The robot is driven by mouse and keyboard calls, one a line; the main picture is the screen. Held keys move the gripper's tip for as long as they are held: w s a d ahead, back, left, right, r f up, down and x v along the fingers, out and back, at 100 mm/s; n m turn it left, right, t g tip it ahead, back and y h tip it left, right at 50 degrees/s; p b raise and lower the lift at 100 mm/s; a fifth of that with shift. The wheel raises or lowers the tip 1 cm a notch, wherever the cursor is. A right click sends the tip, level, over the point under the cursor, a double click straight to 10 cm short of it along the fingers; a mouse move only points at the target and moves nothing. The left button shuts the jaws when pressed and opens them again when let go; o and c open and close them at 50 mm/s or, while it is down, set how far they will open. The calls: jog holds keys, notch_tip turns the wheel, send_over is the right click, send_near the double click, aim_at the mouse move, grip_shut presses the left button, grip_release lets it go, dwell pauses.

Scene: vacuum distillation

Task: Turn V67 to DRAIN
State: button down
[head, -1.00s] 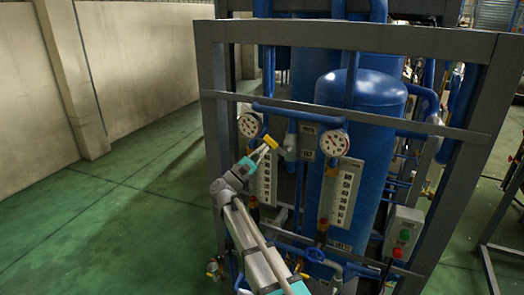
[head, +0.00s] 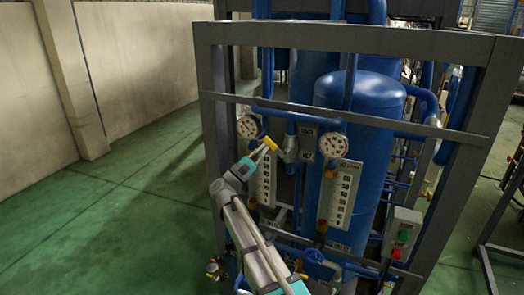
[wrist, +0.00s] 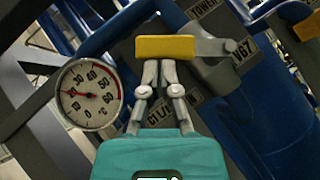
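The valve's yellow handle grip (wrist: 165,47) lies level across the wrist view, on a grey lever that runs right to a pivot beside a tag ending in "67" (wrist: 241,53). In the head view the yellow grip (head: 270,143) is at the tip of my arm. My gripper (wrist: 159,66) has its two fingers nearly together, their tips at the lower edge of the grip and partly hidden by it. They look shut and touching or very close to it, not spread around it. My gripper also shows in the head view (head: 261,151). A DRAIN mark is not readable.
A round gauge (wrist: 88,95) is close on the left in the wrist view. In the head view a second gauge (head: 333,145), a blue tank (head: 360,100) and the grey frame (head: 208,110) stand around the arm. Green floor (head: 110,215) at left is clear.

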aim_at(268, 140)
jog(key=shift+r, duration=0.3)
jog(key=shift+s+d+r+p, duration=0.1)
jog(key=shift+d+r+p, duration=0.15)
jog(key=shift+r+p, duration=0.4)
jog(key=shift+s+d+r+p, duration=0.2)
jog(key=shift+d+r+p, duration=0.15)
jog(key=shift+r+p, duration=0.35)
jog(key=shift+s+d+r+p, duration=0.25)
jog(key=shift+d+r+p, duration=0.1)
jog(key=shift+d+p, duration=0.15)
jog(key=shift+s+d+r+p, duration=0.25)
jog(key=shift+d+r+p, duration=0.1)
jog(key=shift+d+p, duration=0.15)
jog(key=s+a, duration=0.1)
jog(key=a, duration=1.2)
